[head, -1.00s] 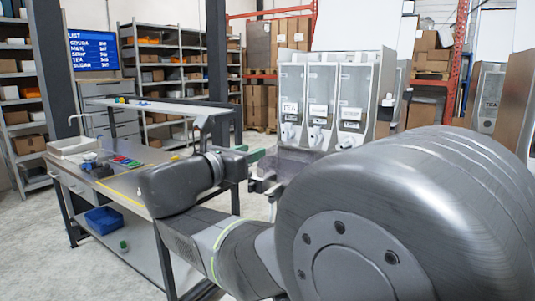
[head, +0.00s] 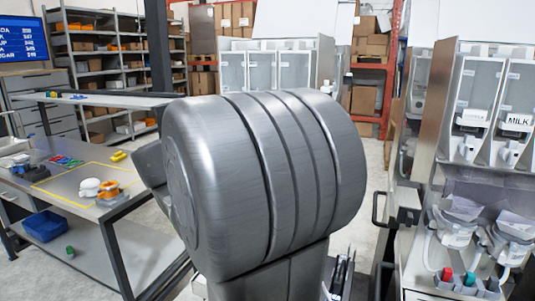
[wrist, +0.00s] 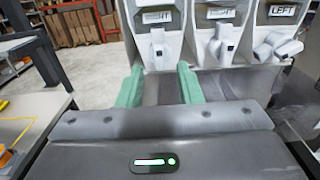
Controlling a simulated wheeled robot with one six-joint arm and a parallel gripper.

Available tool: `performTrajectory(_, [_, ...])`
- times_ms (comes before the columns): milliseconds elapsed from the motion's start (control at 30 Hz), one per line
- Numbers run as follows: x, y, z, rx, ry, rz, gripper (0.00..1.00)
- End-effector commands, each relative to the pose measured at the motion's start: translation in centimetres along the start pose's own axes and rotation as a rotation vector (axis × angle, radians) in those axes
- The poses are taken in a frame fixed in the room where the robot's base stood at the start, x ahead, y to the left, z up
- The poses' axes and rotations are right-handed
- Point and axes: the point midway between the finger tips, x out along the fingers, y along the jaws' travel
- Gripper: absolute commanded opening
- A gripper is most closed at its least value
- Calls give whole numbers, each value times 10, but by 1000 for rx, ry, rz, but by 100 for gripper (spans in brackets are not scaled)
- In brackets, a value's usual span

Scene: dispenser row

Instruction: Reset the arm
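My gripper (wrist: 157,75) shows in the wrist view with two green fingers apart and nothing between them. It points toward a row of white dispensers (wrist: 215,40) with labels, one reading LEFT; I cannot tell whether the fingers touch anything. In the head view, a large grey rounded link of my arm fills the middle and my gripper is hidden.
At right stand dispensers, one labelled MILK (head: 516,122), above a shelf with a red and a green-capped item. At left is a workbench (head: 60,185) with a blue bin (head: 44,226) below. More dispensers (head: 262,70) stand behind my arm.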

Motion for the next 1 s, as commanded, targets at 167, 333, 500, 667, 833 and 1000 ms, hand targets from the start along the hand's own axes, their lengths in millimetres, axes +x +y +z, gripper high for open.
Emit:
performTrajectory(167, [19,0,0,-1,1,-1,33])
performTrajectory(333, [26,0,0,-1,0,0,33])
performTrajectory(500, [27,0,0,-1,0,1,33])
performTrajectory(667, [26,0,0,-1,0,1,33])
performTrajectory(833, [18,1,0,0,0,3,33])
performTrajectory(1000, [-5,1,-1,1,-1,5,33])
